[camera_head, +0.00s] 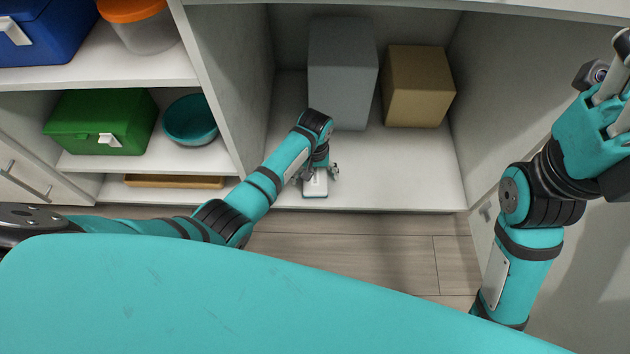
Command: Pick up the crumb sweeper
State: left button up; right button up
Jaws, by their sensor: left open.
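A small white and grey object, likely the crumb sweeper (315,188), lies on the cabinet's bottom shelf near its front edge. My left gripper (319,173) points down right over it, with its fingers spread on either side. The gripper and wrist hide the object's rear part, and I cannot tell whether the fingers touch it. My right gripper (616,95) is raised at the right edge, far from the shelf, and holds nothing that I can see; its fingertips are partly cut off.
A grey box (343,75) and a tan box (418,87) stand behind on the same shelf (400,170). A divider (225,75) bounds it on the left. Left shelves hold a green box (100,120), a teal bowl (190,120), a blue box (45,30) and an orange-lidded container (145,25).

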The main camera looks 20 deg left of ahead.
pick_arm(q)
jog(key=shift+f, duration=0.35)
jog(key=c, duration=1.3)
